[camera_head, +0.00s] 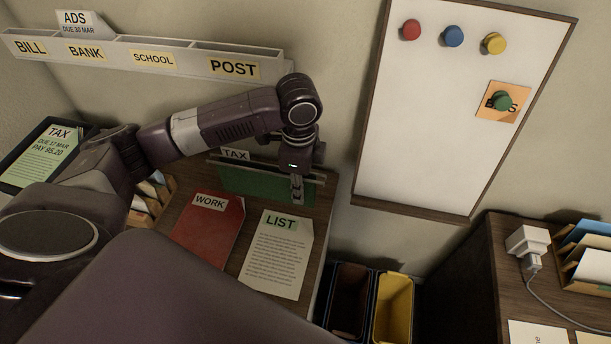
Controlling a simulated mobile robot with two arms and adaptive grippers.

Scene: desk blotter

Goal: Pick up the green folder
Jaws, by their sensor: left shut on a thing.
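The green folder (245,187) stands upright in a rack at the back of the desk, with a white TAX tab (234,155) at its top left. My left arm comes in from the left and reaches over the desk. My left gripper (297,190) points down at the right end of the folder and is shut on it. The gripper hides part of the folder's right end. My right gripper is not in view.
A red WORK folder (208,228) and a LIST sheet (275,262) lie on the desk in front. A wall rack (130,58) hangs behind, and a whiteboard (440,120) is at right. Bins (393,305) stand below the desk's right edge.

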